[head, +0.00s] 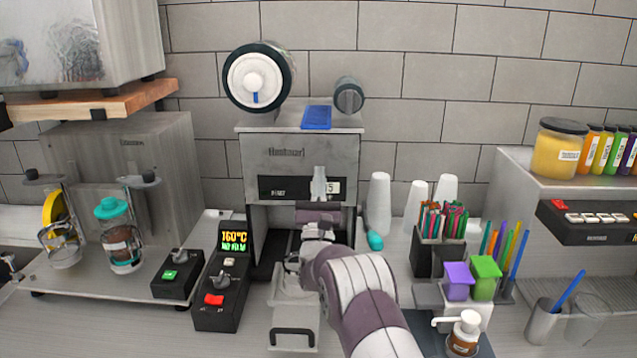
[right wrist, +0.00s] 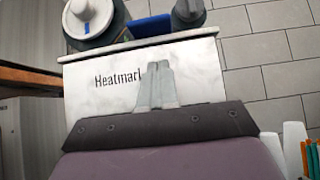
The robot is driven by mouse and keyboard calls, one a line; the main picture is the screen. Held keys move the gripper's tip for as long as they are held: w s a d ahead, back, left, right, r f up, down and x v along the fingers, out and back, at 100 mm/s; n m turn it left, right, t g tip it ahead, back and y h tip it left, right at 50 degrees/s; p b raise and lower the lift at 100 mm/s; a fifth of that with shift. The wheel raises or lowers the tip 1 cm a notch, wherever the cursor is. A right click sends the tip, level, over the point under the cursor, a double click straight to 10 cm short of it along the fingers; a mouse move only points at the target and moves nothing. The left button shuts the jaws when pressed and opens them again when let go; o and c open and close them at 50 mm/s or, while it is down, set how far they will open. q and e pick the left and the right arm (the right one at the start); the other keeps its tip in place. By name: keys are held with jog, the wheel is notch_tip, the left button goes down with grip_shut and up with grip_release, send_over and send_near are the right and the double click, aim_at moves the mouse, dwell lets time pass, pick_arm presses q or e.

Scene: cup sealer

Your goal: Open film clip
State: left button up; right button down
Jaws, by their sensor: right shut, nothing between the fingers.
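The cup sealer (head: 300,152) is a grey metal machine against the tiled wall; its lettered face fills the middle of the right wrist view (right wrist: 95,95). On its top are a large dark-rimmed roll with a white hub and a blue mark (head: 254,75), a flat blue piece (head: 317,117) and a small dark roller (head: 349,97). I cannot tell which part is the film clip. My right gripper (head: 319,172) points upward in front of the sealer's face, below the blue piece. Its fingers (right wrist: 157,72) are together and empty. My left gripper is out of view.
A control box with a lit display (head: 233,242) stands left of the sealer. White cup stacks (head: 379,200), a straw holder (head: 440,240) and a pump bottle (head: 465,332) stand right. A wooden shelf (head: 85,102) juts out at upper left.

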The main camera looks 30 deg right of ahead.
aim_at(320, 129)
jog(key=p+x, duration=0.1)
jog(key=x, duration=0.3)
jog(key=shift+r+p, duration=0.2)
jog(key=shift+p, duration=0.15)
notch_tip(320, 129, up, 3)
jog(key=shift+w+f+p, duration=0.15)
jog(key=shift+f+p, duration=0.05)
jog(key=shift+p, duration=0.7)
jog(key=shift+r+p, duration=0.3)
jog(key=shift+r, duration=0.25)
jog(key=shift+f, duration=0.1)
